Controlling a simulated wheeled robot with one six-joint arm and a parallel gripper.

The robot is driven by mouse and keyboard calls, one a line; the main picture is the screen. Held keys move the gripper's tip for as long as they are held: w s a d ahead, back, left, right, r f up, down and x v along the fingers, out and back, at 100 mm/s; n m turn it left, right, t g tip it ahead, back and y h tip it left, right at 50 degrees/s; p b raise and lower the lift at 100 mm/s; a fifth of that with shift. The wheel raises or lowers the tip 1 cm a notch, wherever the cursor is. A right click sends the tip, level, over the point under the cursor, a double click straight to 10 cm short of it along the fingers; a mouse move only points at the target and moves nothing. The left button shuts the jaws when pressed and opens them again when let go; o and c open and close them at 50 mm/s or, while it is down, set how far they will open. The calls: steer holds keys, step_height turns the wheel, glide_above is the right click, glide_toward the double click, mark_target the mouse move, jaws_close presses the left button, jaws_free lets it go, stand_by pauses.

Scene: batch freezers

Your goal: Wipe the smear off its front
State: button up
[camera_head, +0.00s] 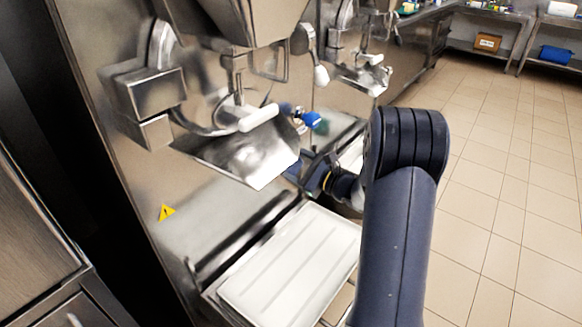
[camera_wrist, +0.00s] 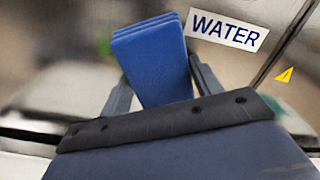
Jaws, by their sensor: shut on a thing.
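My gripper (camera_wrist: 160,68) is shut on a blue folded cloth (camera_wrist: 153,45), which stands up in layers between the two grey fingers. In the head view my gripper (camera_head: 298,168) is low beside the batch freezer (camera_head: 225,190), partly hidden behind its metal chute and my own arm. A small blue thing (camera_head: 312,120) shows just above there; I cannot tell whether it is the cloth. No smear can be made out clearly on the freezer's front. The wrist view background is blurred.
A WATER label (camera_wrist: 226,30) and a yellow warning triangle (camera_wrist: 284,75) are close by in the wrist view. The chute (camera_head: 240,155) and a white tray (camera_head: 295,262) jut from the freezer. A second freezer (camera_head: 345,50) stands beyond. The tiled floor (camera_head: 495,190) at right is clear.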

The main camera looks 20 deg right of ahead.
steer(key=shift+w+d, duration=0.4)
steer(key=shift+d, duration=0.2)
steer(key=shift+w+d, duration=0.4)
steer(key=shift+d, duration=0.2)
steer(key=shift+f+b, duration=0.1)
steer(key=shift+b, duration=0.25)
steer(key=shift+w+a, duration=0.1)
steer(key=s+a+b, duration=0.5)
steer(key=s+a, duration=0.1)
steer(key=a, duration=0.2)
steer(key=shift+s+a, duration=0.15)
steer(key=shift+a, duration=0.2)
steer(key=v, duration=0.6)
steer(key=shift+b, duration=0.35)
steer(key=shift+d, duration=0.1)
steer(key=shift+v, duration=1.4)
